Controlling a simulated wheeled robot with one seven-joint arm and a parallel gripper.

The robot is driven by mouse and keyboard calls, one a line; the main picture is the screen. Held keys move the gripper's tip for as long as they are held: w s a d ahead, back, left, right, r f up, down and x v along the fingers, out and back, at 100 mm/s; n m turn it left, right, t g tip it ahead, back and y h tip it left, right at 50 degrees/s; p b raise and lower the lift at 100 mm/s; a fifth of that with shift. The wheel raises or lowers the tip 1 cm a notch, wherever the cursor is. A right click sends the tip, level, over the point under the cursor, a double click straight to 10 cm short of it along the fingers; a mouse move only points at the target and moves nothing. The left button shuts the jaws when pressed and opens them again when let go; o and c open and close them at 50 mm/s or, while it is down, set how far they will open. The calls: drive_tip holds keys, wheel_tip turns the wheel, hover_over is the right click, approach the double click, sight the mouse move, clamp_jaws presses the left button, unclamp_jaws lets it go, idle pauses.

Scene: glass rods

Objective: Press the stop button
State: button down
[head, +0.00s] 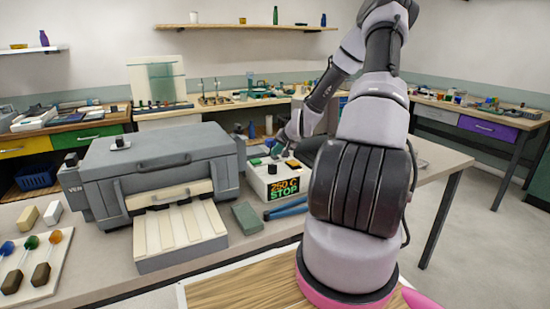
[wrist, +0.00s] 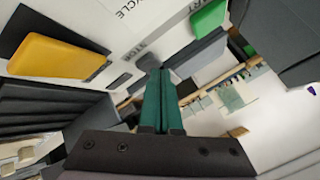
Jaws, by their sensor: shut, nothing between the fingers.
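The white control box (head: 258,181) stands on the bench beside the grey furnace-like machine. Its front display (head: 284,189) reads "250 C" and "STOP". On its top are a green button (head: 256,162) and a yellow button (head: 293,164); in the wrist view, the yellow button (wrist: 58,58) and the green button (wrist: 208,18) lie on the white panel near partly readable lettering, "CYCLE". I cannot tell which button is the stop button. My gripper (head: 271,147) is over the box top, its green fingers (wrist: 160,75) shut and empty, pointing between the two buttons. Contact with the panel is unclear.
The grey machine (head: 160,165) with a ribbed tray (head: 180,235) is left of the box. A grey-green block (head: 247,217) and blue tongs (head: 287,207) lie in front. Rods with coloured ends rest on a white board (head: 45,262) at far left.

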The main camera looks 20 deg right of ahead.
sight(276, 158)
drive_tip(key=shift+r, duration=0.55)
drive_tip(key=shift+r, duration=2.55)
